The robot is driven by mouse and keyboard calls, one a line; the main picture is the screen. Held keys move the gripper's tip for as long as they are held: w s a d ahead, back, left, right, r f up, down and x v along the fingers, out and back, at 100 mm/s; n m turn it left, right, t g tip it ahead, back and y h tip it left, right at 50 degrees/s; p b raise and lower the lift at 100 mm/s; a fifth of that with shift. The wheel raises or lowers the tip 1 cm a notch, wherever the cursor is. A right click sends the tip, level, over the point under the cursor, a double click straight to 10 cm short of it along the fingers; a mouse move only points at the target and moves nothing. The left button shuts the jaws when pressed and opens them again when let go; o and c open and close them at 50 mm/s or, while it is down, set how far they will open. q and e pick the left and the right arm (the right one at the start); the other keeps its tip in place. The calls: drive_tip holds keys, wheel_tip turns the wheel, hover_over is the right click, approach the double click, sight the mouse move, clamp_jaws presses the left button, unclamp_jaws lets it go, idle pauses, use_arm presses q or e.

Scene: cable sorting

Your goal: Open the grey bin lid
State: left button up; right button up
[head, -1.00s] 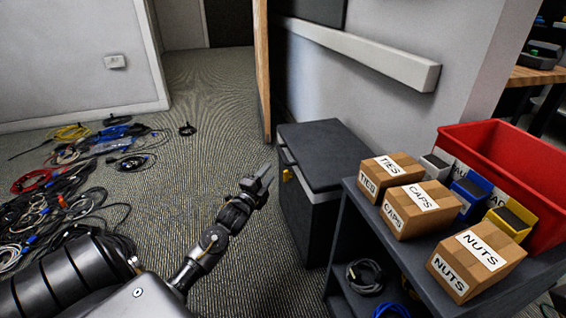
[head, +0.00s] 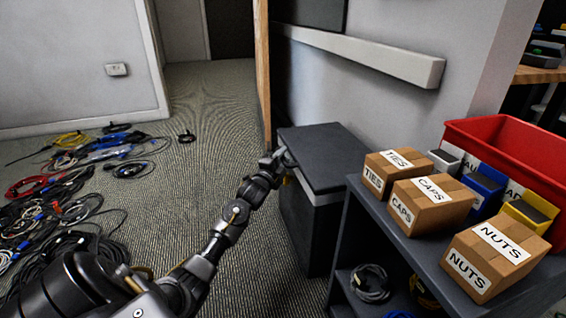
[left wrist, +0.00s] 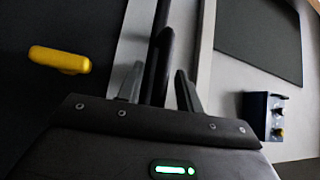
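The grey bin (head: 310,225) stands on the carpet against the wall, left of the shelf cart. Its dark lid (head: 325,155) lies flat and closed. My left gripper (head: 278,158) is at the bin's upper front-left edge, just under the lid's rim. In the left wrist view, the two fingers of my left gripper (left wrist: 159,70) stand apart on either side of a dark handle bar (left wrist: 162,45), with a gap showing on each side. A yellow latch (left wrist: 60,60) shows left of the bar in that view. My right gripper is not in view.
A dark cart (head: 345,235) with cardboard boxes (head: 432,202), small coloured bins and a red crate (head: 515,150) stands close to the bin's right. Cables (head: 60,200) lie on the floor at left. A wooden door edge (head: 262,75) rises behind the bin. Carpet between is free.

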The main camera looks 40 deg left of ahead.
use_arm(q)
drive_tip(key=shift+c, duration=0.2)
clamp_jaws()
drive_tip(key=shift+r, duration=0.1)
